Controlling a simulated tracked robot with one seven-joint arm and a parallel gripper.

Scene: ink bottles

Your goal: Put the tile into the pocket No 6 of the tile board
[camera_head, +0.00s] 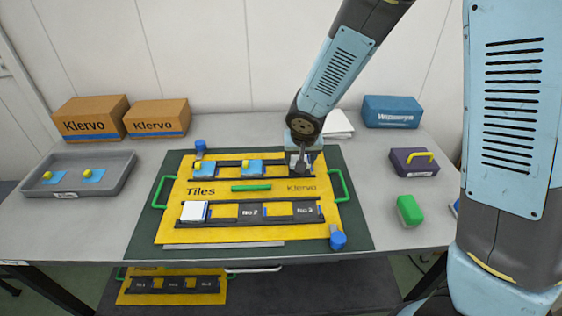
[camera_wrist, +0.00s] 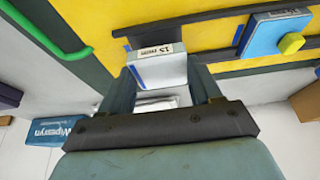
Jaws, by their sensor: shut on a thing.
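My gripper (camera_head: 300,168) is over the right end of the upper row of the yellow tile board (camera_head: 190,232). In the wrist view my gripper (camera_wrist: 163,88) is shut on a pale block with a blue edge, which I take as the tile (camera_wrist: 160,72). A small printed label shows just beyond it, too small to read surely. The dark strip of the upper row lies beneath; I cannot tell whether the tile touches it. Pocket No 6 is not readable, and my gripper covers that end of the row. The fingers hide the tile's sides.
Light-blue tiles with yellow knobs sit in the upper row (camera_head: 251,168) and the grey tray (camera_head: 63,191). A white block (camera_head: 193,211) stands at the lower row's left end. Green handles (camera_head: 339,186) and blue posts (camera_head: 338,241) rise nearby. A purple box (camera_head: 413,163) stands right.

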